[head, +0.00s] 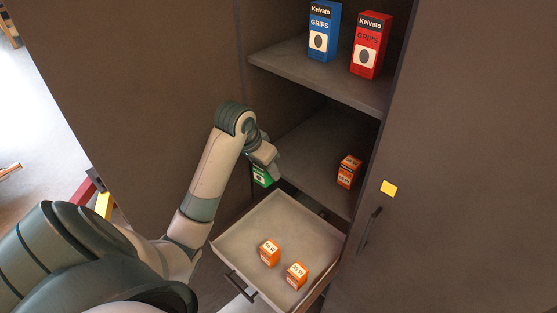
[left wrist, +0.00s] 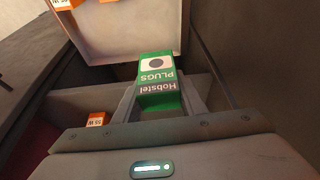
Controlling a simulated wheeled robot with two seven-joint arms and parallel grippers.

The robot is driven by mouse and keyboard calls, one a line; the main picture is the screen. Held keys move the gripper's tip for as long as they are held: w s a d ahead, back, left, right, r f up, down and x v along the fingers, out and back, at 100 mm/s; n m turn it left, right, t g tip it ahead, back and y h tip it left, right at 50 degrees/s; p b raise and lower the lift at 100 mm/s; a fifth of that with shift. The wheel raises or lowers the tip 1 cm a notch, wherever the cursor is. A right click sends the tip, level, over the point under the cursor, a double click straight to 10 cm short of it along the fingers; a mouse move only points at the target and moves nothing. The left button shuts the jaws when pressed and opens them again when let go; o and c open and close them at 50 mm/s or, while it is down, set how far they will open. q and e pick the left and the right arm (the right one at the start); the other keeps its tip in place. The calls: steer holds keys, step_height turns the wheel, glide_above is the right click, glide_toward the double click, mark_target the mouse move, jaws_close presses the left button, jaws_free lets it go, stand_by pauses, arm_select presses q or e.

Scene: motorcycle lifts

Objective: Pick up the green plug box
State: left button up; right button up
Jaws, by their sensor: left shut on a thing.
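The green plug box (left wrist: 157,80), labelled "Hobstel PLUGS", is between the two fingers of my left gripper (left wrist: 165,97) in the left wrist view. The gripper is shut on it. In the head view the green box (head: 262,174) shows only in part, below my left gripper (head: 266,160), above the back left corner of the open drawer. My gripper and wrist hide the rest of it. My right gripper is in neither view.
The open drawer (head: 226,244) holds two small orange boxes (head: 269,252). Another orange box (head: 348,171) stands on the shelf above. A blue box (head: 323,31) and a red box (head: 371,45) stand on the upper shelf. Cabinet walls stand close on both sides.

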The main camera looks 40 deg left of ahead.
arm_select(q)
steer(key=shift+s, duration=1.1)
steer(key=shift+w, duration=0.1)
